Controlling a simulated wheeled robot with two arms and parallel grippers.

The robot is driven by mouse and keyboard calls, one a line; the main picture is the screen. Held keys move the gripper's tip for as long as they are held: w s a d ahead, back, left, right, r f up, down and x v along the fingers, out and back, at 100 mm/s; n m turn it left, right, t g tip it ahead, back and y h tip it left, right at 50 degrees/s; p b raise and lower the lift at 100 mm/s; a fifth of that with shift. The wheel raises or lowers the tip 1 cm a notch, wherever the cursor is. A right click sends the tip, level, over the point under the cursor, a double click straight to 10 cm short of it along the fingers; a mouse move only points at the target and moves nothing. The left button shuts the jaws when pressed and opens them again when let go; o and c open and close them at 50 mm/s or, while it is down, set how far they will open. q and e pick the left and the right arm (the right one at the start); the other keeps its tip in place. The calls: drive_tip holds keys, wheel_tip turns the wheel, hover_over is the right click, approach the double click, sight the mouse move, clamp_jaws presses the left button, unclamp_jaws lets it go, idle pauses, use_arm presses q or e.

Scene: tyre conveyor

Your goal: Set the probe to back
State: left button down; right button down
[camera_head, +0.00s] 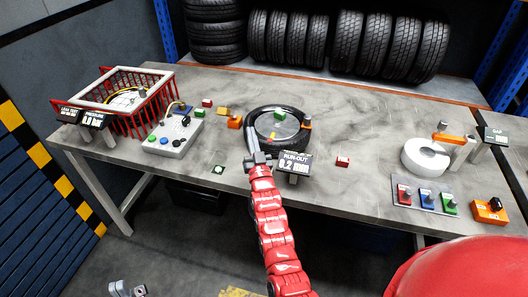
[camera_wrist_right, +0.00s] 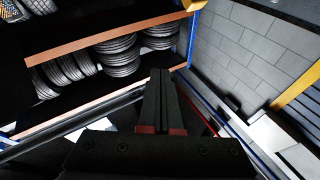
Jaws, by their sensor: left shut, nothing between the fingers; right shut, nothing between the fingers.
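The tyre (camera_head: 284,144) lies flat on its stand in the middle of the table, with the run-out display (camera_head: 294,166) reading 0.2 mm at its front. A small orange block with a dark top (camera_head: 307,122) stands at its right rim; I cannot tell for sure whether this is the probe, nor its setting. My left gripper (camera_head: 256,159) is shut at the tyre's front left edge, close to the display; contact is unclear. My right gripper (camera_wrist_right: 160,80) is shut and empty in the right wrist view, away from the table objects; it is outside the head view.
At the left are a red basket (camera_head: 112,112) and a button box (camera_head: 174,137). Tyre shelves stand behind. Small blocks lie around the tyre.

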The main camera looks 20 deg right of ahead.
drive_tip(key=w+d+f+g+y, duration=0.2)
drive_tip(key=w+f+g, duration=0.1)
drive_tip(key=w+g, duration=0.6)
drive_tip(key=s+d+r+m+g, duration=0.1)
drive_tip(key=s+r+g, duration=0.2)
drive_tip(key=s+g, duration=0.6)
drive_tip(key=shift+s+d, duration=0.15)
drive_tip(key=shift+s, duration=1.05)
drive_tip(key=p+x, duration=0.1)
drive_tip(key=x, duration=0.3)
drive_tip(key=p+x, duration=0.2)
drive_tip(key=x, duration=0.2)
drive_tip(key=shift+d, duration=0.2)
drive_tip(key=shift+p+x, duration=0.3)
drive_tip(key=shift+x, duration=0.7)
